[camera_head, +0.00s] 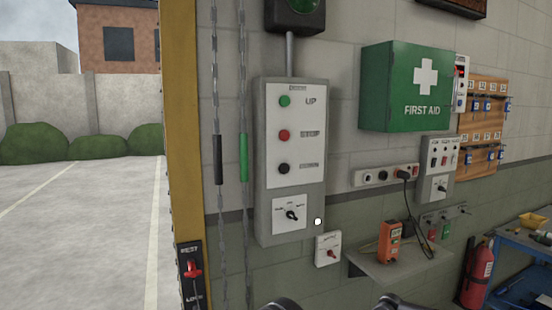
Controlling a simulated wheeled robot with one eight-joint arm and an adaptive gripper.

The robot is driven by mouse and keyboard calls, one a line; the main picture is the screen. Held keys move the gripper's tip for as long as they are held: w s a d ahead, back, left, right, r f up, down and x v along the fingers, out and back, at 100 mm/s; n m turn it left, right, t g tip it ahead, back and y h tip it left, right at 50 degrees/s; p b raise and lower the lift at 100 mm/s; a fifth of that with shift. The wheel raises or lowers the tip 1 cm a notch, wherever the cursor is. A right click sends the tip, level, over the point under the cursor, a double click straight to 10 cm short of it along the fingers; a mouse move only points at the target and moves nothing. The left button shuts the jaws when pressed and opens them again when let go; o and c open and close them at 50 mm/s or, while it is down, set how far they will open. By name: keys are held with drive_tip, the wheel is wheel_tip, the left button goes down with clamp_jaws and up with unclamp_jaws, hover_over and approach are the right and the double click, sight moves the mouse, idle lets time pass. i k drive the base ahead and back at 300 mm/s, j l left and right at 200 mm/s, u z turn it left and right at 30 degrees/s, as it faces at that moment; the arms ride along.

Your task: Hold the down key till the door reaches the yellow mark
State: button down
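The grey control box (260,160) hangs on the wall right of the doorway. Its white plate has a green UP key (285,100), a red STOP key (284,135) and a black key (284,168) lowest, its label blurred but seeming to read DOWN. Nothing touches these keys. A black rotary switch (291,215) sits below. A yellow post (182,120) edges the open doorway; no door leaf or separate yellow mark shows. Two dark parts, seemingly of my gripper (340,304), are cut off at the bottom edge, well below the keys. Their opening is unclear.
Two chains with black (218,160) and green (243,158) grips hang left of the box. A small white switch (328,249) and a shelf (392,262) with an orange device (390,241) sit lower right. A green first-aid box (405,86) protrudes farther right.

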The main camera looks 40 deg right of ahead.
sight(284, 168)
drive_tip(key=k+l, duration=0.1)
drive_tip(key=l, duration=0.25)
drive_tip(key=k+l, duration=0.1)
drive_tip(key=l, duration=0.25)
drive_tip(key=k+l, duration=0.1)
drive_tip(key=l, duration=0.25)
drive_tip(key=k+l, duration=0.1)
drive_tip(key=l, duration=0.25)
drive_tip(key=k+l, duration=0.1)
drive_tip(key=l, duration=0.25)
